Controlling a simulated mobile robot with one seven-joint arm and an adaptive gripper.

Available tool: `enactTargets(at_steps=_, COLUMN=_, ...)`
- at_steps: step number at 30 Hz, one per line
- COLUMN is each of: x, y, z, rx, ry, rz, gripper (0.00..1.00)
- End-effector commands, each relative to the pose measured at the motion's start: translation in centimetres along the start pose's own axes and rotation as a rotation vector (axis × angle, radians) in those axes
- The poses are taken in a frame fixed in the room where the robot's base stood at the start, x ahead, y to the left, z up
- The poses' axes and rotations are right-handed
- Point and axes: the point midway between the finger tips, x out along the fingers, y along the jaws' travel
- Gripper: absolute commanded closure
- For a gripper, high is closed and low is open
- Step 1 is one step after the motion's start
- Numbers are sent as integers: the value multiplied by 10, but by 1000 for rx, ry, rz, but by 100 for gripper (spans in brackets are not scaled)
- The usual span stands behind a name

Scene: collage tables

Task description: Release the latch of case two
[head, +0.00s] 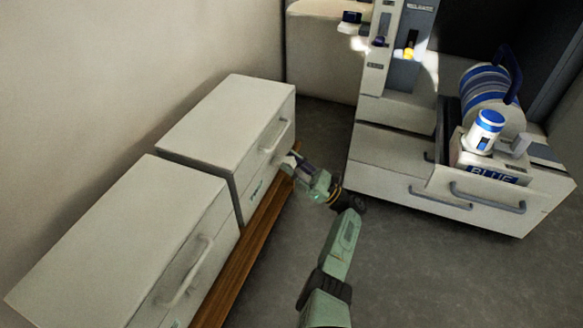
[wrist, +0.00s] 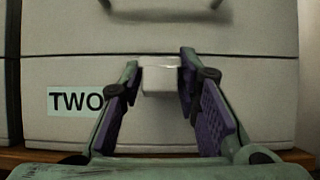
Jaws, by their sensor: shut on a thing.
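Case two (head: 226,112) is the farther of two pale grey cases on a wooden ledge in the head view. In the wrist view its front (wrist: 85,125) carries a pale label (wrist: 75,100) reading TWO. A small white block-shaped latch (wrist: 160,80) sits at the front, to the right of the label. My gripper (head: 292,163) is at the case's front, low down. In the wrist view its two purple-padded fingers stand on either side of the latch and are shut on it. The latch is too small to make out in the head view.
A second case (head: 120,235) with a handle stands nearer on the same wooden ledge (head: 245,250). Case two's handle (head: 274,136) is above my gripper. A white cabinet with a drawer (head: 440,198) stands to the right. Grey floor lies between.

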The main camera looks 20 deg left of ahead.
Motion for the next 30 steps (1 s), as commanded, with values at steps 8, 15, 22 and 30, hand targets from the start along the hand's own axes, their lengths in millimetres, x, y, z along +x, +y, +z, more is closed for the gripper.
enactTargets(at_steps=8, x=0, y=0, z=0, rx=0, ry=-9, rz=0, gripper=98)
enactTargets(at_steps=15, x=0, y=0, z=0, rx=1, ry=-8, rz=0, gripper=63)
enactTargets(at_steps=22, x=0, y=0, z=0, rx=1, ry=-7, rz=0, gripper=57)
enactTargets(at_steps=30, x=-10, y=-1, z=0, rx=2, ry=-6, rz=-4, gripper=57)
